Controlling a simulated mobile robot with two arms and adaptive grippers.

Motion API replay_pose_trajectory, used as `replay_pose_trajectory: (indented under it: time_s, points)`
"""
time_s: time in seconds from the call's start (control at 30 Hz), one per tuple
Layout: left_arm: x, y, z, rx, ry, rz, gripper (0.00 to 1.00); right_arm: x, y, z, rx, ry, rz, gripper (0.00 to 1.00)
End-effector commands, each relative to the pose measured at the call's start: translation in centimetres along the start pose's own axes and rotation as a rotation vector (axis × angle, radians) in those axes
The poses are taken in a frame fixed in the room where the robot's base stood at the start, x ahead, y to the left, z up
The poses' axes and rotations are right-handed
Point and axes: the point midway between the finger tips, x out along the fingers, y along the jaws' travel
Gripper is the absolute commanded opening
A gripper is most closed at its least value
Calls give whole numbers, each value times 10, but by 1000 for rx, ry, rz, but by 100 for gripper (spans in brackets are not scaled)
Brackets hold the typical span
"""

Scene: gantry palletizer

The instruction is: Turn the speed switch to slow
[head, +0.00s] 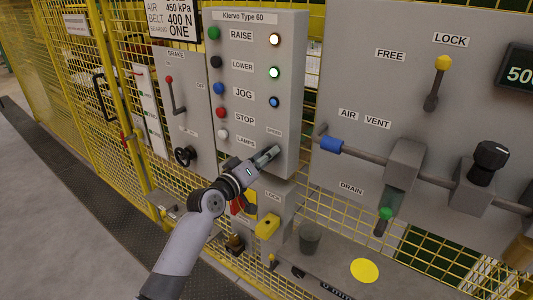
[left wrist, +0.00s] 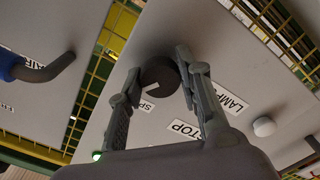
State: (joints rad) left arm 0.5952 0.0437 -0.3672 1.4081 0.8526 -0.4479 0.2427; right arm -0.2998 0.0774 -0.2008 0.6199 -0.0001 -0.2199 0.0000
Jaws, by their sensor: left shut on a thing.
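The speed switch is a dark round knob (left wrist: 160,74) on the grey Klervo Type 60 panel (head: 288,135), low on the right under the SPEED label (head: 274,133). A pale mark shows on its face in the left wrist view. My left gripper (head: 268,155) reaches the panel there and hides the knob in the head view. In the left wrist view its two fingers (left wrist: 160,85) stand on either side of the knob, shut on it. Which setting the knob points to cannot be read. My right gripper is out of view.
The panel also has a column of coloured buttons, including the red STOP button (head: 221,112) and the white LAMPS button (head: 222,133). A yellow-handled lock box (head: 267,226) sits below. A grey shelf (head: 330,262) lies lower right.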

Motion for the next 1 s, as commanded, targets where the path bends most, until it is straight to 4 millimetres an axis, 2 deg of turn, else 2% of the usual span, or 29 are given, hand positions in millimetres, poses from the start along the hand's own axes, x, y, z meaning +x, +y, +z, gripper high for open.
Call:
replay_pose_trajectory:
  time_s: [0.5,1.0]
  points:
    - [0,0,0,-435,-1,-2,4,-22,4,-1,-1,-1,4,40]
    - [0,-1,1,-595,-1,-2,5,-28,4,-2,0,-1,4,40]
